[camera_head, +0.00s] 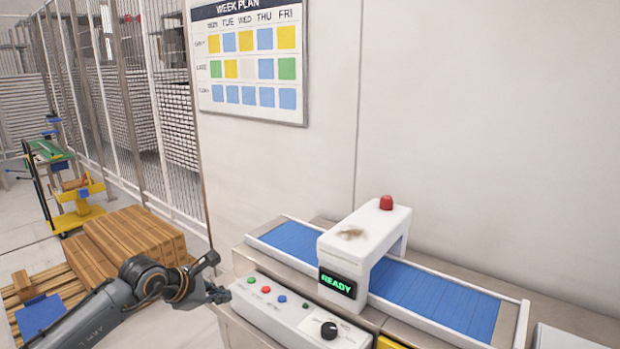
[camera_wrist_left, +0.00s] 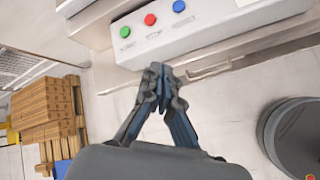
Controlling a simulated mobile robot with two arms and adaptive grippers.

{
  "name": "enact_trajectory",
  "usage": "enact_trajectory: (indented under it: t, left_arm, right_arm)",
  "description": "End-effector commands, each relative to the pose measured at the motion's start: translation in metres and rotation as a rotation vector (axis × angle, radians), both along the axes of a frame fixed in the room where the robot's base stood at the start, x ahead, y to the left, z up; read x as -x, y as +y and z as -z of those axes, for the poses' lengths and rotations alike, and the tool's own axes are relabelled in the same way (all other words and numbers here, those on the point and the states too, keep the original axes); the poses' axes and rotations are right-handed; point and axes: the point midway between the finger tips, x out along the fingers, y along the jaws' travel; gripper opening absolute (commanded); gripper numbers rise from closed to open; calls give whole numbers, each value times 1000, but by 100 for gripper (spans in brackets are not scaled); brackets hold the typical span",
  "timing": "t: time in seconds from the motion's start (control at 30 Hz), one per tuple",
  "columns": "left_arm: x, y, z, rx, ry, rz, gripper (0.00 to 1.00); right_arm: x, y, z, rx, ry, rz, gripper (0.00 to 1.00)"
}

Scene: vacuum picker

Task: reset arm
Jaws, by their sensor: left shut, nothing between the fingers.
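My left gripper (camera_head: 217,294) comes in from the lower left in the head view, beside the left end of the white control panel (camera_head: 262,306). In the left wrist view the left gripper (camera_wrist_left: 157,72) is shut with nothing between its fingers. Its fingertips appear just in front of the panel, below the green, red and blue buttons; whether they touch it I cannot tell. My right gripper does not show in either view.
A conveyor with a blue belt (camera_head: 435,294) runs under a white scanner arch (camera_head: 352,246) with a red lamp and a READY display. A black knob (camera_head: 329,330) sits on the panel. Stacked wooden boxes (camera_head: 130,240) and a yellow cart (camera_head: 78,212) stand at left.

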Motion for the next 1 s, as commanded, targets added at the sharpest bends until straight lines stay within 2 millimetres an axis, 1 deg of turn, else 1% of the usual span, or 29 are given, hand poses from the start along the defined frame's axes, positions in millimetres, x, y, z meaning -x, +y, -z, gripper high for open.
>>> enact_trajectory:
  t: [0.03, 0.1, 0.23, 0.37, 0.57, 0.67, 0.77, 0.8, 0.87, 0.9, 0.97, 1.0]
  left_arm:
    - [0, -1, 1, 6, 4, -1, 0]
    - [3, -9, 13, 72, 37, -14, 0]
    - [7, -22, 28, 195, 93, -45, 0]
    - [12, -36, 47, 342, 166, -92, 0]
    - [21, -59, 86, 674, 332, -238, 0]
    - [26, -66, 113, 887, 441, -366, 0]
    - [34, -65, 153, 1147, 578, -563, 0]
    - [39, -61, 175, 1272, 639, -675, 0]
    - [51, -49, 216, 1465, 733, -880, 0]
    - [60, -39, 242, 1578, 781, -1014, 0]
    - [78, -24, 281, 1718, 836, -1210, 0]
    - [92, -14, 306, 1797, 863, -1336, 0]
  right_arm:
    - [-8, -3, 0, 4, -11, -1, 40]
    - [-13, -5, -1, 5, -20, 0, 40]
    - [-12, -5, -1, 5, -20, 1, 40]
    - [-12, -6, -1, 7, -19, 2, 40]
    - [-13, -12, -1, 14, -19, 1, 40]
    - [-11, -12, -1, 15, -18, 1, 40]
    - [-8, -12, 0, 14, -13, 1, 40]
    - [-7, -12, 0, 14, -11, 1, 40]
    - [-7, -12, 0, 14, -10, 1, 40]
    - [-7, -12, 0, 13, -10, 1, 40]
    - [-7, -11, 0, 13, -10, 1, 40]
    - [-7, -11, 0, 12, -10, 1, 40]
